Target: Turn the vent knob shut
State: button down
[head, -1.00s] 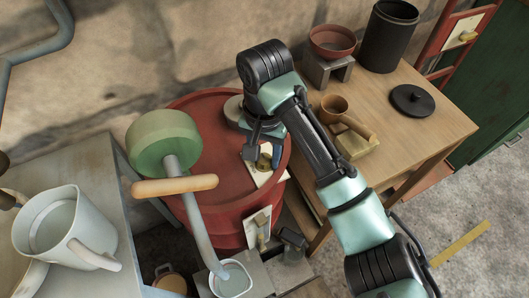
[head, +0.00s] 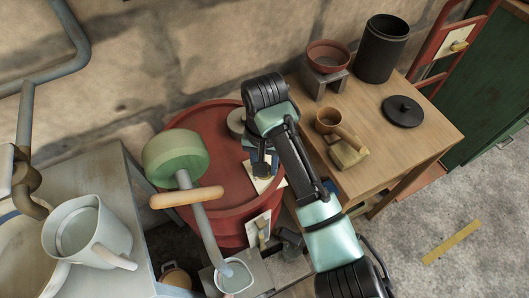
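A pale plate (head: 268,185) lies on top of the red drum (head: 200,117). In the earlier head frame a brass knob shows on it, probably the vent knob; now the gripper mostly hides that knob. My gripper (head: 262,169) points down over the plate, with its fingertips at the knob's place. Whether the fingers are closed on the knob or only around it is too small and covered to tell. A second pale plate with a small brass handle (head: 262,232) is on the drum's front side.
A green-ended crank with a wooden handle (head: 187,197) stands left of the gripper, close to the drum. A grey jug (head: 82,232) is on the left bench. The wooden table (head: 415,150) at right holds a red bowl, black canister, lid and brown cup.

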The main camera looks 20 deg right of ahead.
jog(key=n+p, duration=0.1)
jog(key=p, duration=0.1)
jog(key=n+p, duration=0.1)
jog(key=p, duration=0.1)
jog(key=shift+a+r, duration=0.1)
jog(key=shift+r, duration=0.15)
jog(key=n+p, duration=0.4)
jog(key=shift+f+n, duration=0.1)
jog(key=shift+n, duration=0.3)
jog(key=n+p, duration=0.2)
jog(key=n, duration=0.2)
jog(key=n+p, duration=0.2)
jog(key=n, duration=0.3)
jog(key=shift+f, duration=0.15)
jog(key=shift+n, duration=0.3)
jog(key=c, duration=0.5)
grip_release()
notch_tip(320, 180, up, 13)
jog(key=shift+p, duration=0.55)
